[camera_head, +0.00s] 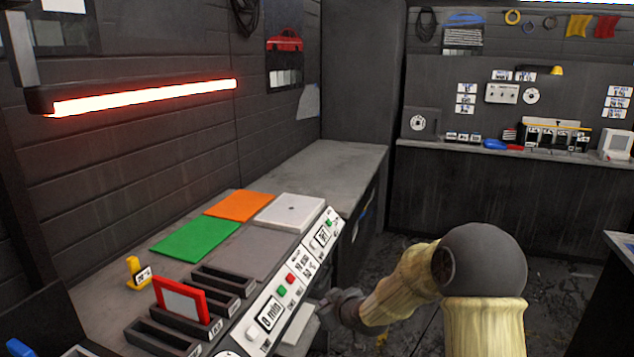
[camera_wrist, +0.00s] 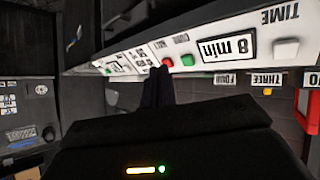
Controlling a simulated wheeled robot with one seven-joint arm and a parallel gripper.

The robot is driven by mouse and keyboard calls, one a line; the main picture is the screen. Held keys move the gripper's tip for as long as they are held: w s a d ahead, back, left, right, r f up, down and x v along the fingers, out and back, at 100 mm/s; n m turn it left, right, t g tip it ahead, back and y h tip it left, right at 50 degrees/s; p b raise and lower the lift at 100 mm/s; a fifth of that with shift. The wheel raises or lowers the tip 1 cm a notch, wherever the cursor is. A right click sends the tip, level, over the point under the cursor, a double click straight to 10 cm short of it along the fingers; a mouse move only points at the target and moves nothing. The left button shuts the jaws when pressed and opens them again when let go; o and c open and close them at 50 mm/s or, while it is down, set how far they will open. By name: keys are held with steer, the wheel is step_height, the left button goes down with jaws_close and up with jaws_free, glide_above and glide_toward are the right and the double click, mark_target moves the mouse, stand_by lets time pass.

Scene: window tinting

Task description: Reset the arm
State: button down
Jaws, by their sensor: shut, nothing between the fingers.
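My arm, wrapped in a tan cover with a dark round joint, reaches left from the lower right in the head view. My gripper (camera_head: 322,300) is at the front edge of the workbench (camera_head: 340,160), beside the sloped control panel (camera_head: 290,290). In the wrist view my gripper (camera_wrist: 158,82) appears as a dark, narrow pair of fingers, shut and empty. Behind it is the panel (camera_wrist: 215,52), upside down, with red and green buttons and an "8 min" display. I cannot tell whether the fingers touch the panel.
The bench holds a green sheet (camera_head: 195,240), an orange sheet (camera_head: 240,206), a white plate (camera_head: 290,212) and dark slots, one with a red-framed piece (camera_head: 182,300). A glowing red heater bar (camera_head: 145,97) juts above. Open floor (camera_head: 400,260) lies right of the bench.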

steer(key=s+d+m+g+h, duration=0.2)
steer(key=s+d+m, duration=0.15)
steer(key=s, duration=0.55)
steer(key=s+d+m+g+h, duration=0.25)
steer(key=s+d, duration=0.25)
steer(key=s, duration=0.5)
steer(key=s+d+m+g+h, duration=0.1)
steer(key=s+d+m+g, duration=0.15)
steer(key=s+d, duration=0.45)
steer(key=a+p+v, duration=0.2)
steer(key=p+v, duration=1)
steer(key=v, duration=0.2)
steer(key=shift+w+p, duration=0.25)
steer(key=shift+p, duration=0.1)
